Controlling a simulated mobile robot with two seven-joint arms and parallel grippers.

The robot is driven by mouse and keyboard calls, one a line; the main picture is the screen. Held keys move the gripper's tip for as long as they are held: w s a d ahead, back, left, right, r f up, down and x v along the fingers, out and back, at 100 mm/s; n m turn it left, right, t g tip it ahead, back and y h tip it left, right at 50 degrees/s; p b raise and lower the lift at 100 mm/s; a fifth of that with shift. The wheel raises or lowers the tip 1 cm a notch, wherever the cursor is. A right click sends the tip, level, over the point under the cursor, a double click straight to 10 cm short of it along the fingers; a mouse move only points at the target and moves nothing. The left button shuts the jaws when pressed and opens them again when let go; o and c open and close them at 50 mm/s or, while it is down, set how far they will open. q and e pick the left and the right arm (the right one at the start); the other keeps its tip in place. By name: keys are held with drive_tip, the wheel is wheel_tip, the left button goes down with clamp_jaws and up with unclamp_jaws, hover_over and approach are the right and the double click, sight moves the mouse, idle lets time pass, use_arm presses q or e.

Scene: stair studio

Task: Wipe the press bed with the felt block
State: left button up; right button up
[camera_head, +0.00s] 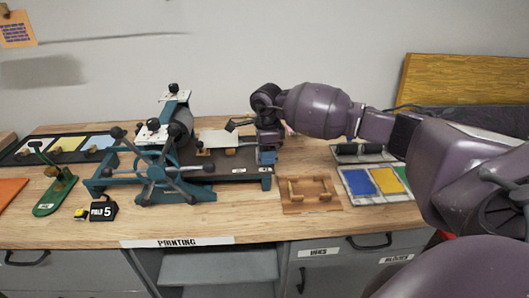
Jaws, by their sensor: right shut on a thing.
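The press (165,150) is teal with a dark roller and spoked handwheel, left of the middle of the bench. Its dark flat bed (245,167) reaches out to the right. My right gripper (267,150) comes in from the right and points down over the right end of the bed. My left gripper is not in view.
A pale plate (221,138) and small brown blocks (204,152) are by the bed. A wooden tray (309,194) stands right of it, then ink trays (372,183) under my right arm. A green stand (54,191) and a black "5" counter (103,211) are at left.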

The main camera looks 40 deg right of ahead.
drive_tip(key=r, duration=0.2)
drive_tip(key=r+p, duration=0.1)
drive_tip(key=r, duration=0.1)
drive_tip(key=shift+w+a+r, duration=0.1)
drive_tip(key=shift+w+a, duration=0.05)
drive_tip(key=shift+a, duration=0.1)
drive_tip(key=shift+d+r+p, duration=0.1)
drive_tip(key=shift+r+p, duration=0.25)
drive_tip(key=shift+r, duration=0.3)
drive_tip(key=shift+r+p, duration=0.6)
drive_tip(key=shift+r, duration=0.65)
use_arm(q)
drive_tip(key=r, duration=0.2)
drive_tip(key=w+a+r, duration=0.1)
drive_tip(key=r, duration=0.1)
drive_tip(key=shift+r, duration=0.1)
